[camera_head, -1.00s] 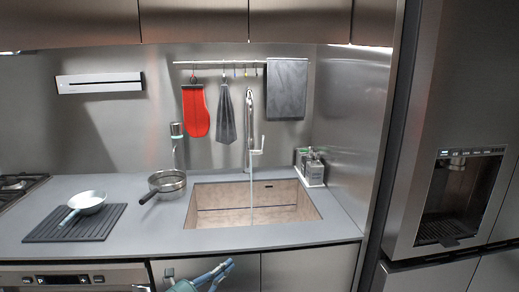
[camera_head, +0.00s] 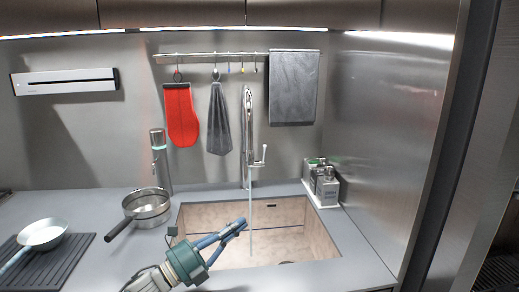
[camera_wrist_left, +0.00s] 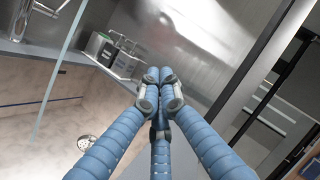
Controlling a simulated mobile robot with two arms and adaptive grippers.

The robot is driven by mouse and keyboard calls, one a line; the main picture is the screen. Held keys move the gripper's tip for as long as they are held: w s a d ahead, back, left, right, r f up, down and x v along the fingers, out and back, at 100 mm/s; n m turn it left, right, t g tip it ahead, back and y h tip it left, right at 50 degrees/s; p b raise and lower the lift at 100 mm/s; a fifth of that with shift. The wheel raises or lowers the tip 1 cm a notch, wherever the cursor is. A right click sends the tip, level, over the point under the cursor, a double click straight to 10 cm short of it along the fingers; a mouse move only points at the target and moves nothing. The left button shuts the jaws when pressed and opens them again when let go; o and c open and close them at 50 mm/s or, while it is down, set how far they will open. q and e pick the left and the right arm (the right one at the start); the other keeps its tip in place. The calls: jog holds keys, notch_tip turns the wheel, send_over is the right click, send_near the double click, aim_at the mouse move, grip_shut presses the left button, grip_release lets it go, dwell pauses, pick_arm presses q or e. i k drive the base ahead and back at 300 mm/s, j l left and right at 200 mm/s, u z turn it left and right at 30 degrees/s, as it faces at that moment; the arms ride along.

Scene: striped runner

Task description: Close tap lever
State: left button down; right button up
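The chrome tap (camera_head: 247,130) stands behind the sink, with its lever (camera_head: 263,155) sticking out and up on the right side. A thin stream of water (camera_head: 251,232) runs from it into the sink. My left gripper (camera_head: 242,225) is over the sink, in front of and below the lever, apart from it. In the left wrist view its blue fingers (camera_wrist_left: 159,78) come together at the tips with nothing between them. The water stream also shows in that view (camera_wrist_left: 55,75), left of the fingers. My right gripper is not in view.
The sink (camera_head: 292,215) has a brown basin. A pot (camera_head: 150,208) stands left of it and a pan (camera_head: 42,235) lies on a dark mat. A caddy with bottles (camera_head: 323,185) stands at the right back corner. A red mitt (camera_head: 180,115) and cloths hang from a rail.

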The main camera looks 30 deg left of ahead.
aim_at(264, 155)
jog(key=i+j, duration=0.75)
